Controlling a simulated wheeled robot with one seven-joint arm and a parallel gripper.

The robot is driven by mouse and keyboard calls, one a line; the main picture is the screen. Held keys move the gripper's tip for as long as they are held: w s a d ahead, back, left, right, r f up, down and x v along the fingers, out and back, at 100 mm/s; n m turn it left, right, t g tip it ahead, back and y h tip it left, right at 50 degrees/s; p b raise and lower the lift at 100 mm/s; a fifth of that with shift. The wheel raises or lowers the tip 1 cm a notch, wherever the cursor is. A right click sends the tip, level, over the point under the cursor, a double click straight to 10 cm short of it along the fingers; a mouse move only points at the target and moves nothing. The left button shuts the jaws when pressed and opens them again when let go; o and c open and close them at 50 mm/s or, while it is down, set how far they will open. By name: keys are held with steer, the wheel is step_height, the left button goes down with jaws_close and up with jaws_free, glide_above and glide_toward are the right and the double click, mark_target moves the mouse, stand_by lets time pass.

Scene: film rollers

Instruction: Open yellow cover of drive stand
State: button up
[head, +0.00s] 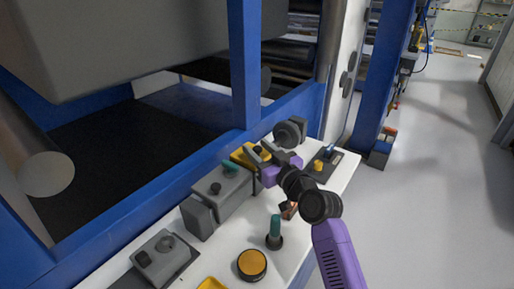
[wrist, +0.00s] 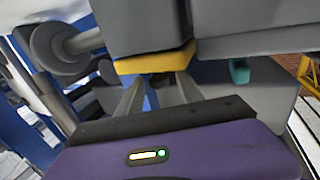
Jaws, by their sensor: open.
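The yellow cover (head: 239,156) is on the far part of the white console, beside a grey control box, and my gripper partly hides it in the head view. In the wrist view its yellow lower part (wrist: 155,62) shows beneath a dark grey block. My gripper (head: 258,153) has a purple body and is at the cover. In the wrist view my gripper (wrist: 158,84) has its two fingers apart, their tips just below the yellow part. I cannot tell whether they touch it. Nothing shows held between them.
The white console (head: 297,215) also bears a grey box with a teal switch (head: 232,168), a round yellow button (head: 252,264), a teal-topped lever (head: 275,229) and a grey round knob (head: 288,133). A blue post (head: 243,65) stands close behind. Open floor lies to the right.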

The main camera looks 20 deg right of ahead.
steer(key=shift+w, duration=0.25)
jaws_close()
stand_by(1.4)
